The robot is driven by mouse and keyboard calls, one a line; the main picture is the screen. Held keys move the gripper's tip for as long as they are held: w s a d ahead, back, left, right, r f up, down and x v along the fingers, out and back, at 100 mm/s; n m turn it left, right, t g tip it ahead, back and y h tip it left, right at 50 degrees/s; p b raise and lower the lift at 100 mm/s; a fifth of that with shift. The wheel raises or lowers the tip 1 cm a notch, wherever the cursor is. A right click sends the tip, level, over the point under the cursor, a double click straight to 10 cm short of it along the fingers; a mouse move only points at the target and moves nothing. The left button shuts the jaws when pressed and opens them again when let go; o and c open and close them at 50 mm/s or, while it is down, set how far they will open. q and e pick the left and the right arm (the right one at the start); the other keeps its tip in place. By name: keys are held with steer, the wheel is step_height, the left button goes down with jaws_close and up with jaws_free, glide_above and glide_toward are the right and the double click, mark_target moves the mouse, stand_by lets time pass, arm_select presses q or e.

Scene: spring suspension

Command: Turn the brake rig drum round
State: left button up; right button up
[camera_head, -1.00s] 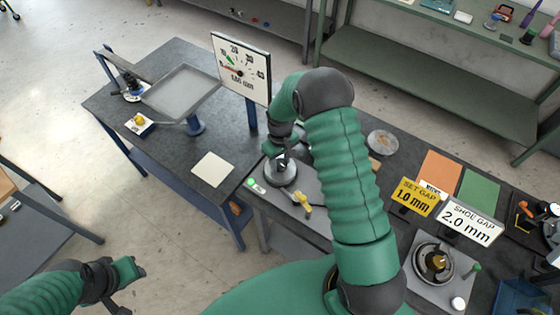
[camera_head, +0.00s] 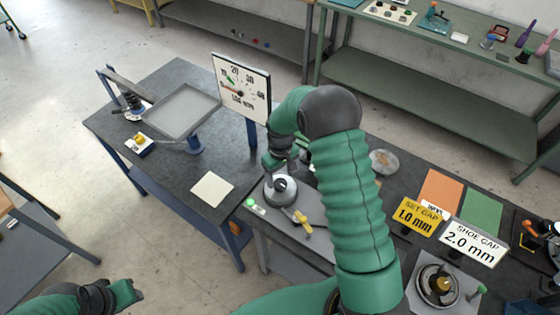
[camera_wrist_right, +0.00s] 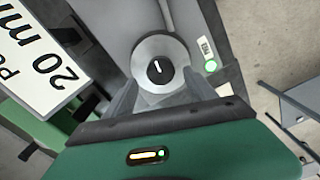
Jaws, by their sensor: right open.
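The brake rig drum (camera_head: 425,290) is a round metal ring with a dark inside and a brass centre. It sits on a light plate at the bottom right of the head view, behind no gripper. A sign reading SHOE GAP 2.0 mm (camera_head: 470,242) and a yellow SET GAP 1.0 mm sign (camera_head: 418,215) stand beside it. My right gripper (camera_head: 282,168) is open above a round silver knob (camera_head: 281,189), away from the drum. In the right wrist view the knob (camera_wrist_right: 158,66) with a black centre lies between the fingertips, contact unclear. My left gripper (camera_head: 130,293) hangs low at the left.
A yellow-handled part (camera_head: 301,222) lies beside the knob. A gauge board (camera_head: 242,88) and a grey tray (camera_head: 182,110) stand on the left table. Orange (camera_head: 440,190) and green (camera_head: 481,212) mats lie behind the signs. A green shelf (camera_head: 430,100) runs along the back.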

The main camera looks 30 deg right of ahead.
mark_target(280, 182)
step_height(280, 182, up, 14)
steer(key=b, duration=0.2)
steer(key=shift+f, duration=0.15)
steer(key=s+a+f+t+b, duration=0.1)
steer(key=s+a+f, duration=0.3)
steer(key=s, duration=0.4)
steer(key=s+a+f+t+b, duration=0.1)
steer(key=s+a+f+b, duration=0.3)
steer(key=s+a, duration=0.3)
steer(key=shift+s+a+f+m+t, duration=0.3)
steer(key=shift+s+f+m, duration=0.1)
steer(key=shift+f, duration=0.25)
steer(key=shift+s+a+r, duration=0.1)
steer(key=shift+s, duration=0.05)
steer(key=shift+a, duration=0.1)
